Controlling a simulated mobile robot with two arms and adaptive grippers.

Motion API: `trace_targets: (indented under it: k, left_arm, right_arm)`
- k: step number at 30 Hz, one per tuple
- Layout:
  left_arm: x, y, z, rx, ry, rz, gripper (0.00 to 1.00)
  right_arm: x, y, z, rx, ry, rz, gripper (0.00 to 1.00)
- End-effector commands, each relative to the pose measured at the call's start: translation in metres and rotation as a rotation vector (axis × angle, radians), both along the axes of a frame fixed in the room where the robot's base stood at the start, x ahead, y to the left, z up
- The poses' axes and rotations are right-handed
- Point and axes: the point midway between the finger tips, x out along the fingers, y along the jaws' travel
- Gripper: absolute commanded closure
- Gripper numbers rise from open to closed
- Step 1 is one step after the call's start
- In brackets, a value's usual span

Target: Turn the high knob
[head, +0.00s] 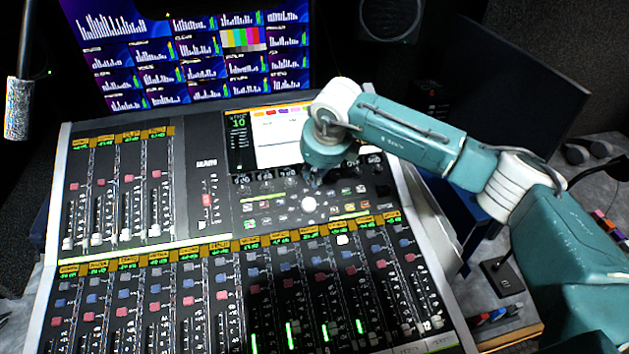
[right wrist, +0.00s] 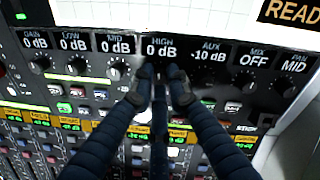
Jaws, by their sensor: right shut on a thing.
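The mixing console (head: 190,160) fills the middle of the head view, with a row of knobs below its small screen. In the right wrist view the label HIGH 0 dB (right wrist: 160,47) sits above the high knob. My right gripper (right wrist: 160,76) has its dark fingertips on either side of that knob, shut on it and hiding most of it. In the head view my right gripper (head: 313,181) reaches down to the knob row from above. My left gripper is not in view.
The mid knob (right wrist: 118,71) stands close to the left of the fingers, with the low knob (right wrist: 77,68) beyond it. The mix knob (right wrist: 246,85) and pan knob (right wrist: 284,87) lie to the right. The console screen (head: 268,140) stands just behind. Faders cover the front.

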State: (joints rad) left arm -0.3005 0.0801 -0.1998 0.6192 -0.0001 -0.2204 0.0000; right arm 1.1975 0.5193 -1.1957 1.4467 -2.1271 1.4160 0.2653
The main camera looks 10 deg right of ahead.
Motion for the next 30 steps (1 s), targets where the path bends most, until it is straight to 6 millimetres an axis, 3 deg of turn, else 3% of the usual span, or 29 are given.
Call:
trace_targets:
  k: [6,21,22,24,30]
  left_arm:
    - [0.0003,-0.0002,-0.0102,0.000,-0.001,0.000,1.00]
    - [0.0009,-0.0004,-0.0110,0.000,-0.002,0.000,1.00]
    - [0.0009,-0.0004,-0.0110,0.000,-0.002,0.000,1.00]
    - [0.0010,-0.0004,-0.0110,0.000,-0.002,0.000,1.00]
    - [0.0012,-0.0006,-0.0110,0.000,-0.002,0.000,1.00]
  right_arm:
    - [0.0009,0.0001,0.0002,-0.029,-0.002,0.067,1.00]
    - [0.0009,0.0001,0.0018,-0.038,-0.002,0.088,1.00]
    - [0.0009,0.0001,0.0018,-0.037,-0.003,0.088,0.80]
    - [0.0009,0.0002,0.0017,-0.038,-0.002,0.088,0.67]
    - [0.0006,0.0002,0.0011,-0.037,-0.001,0.087,0.66]
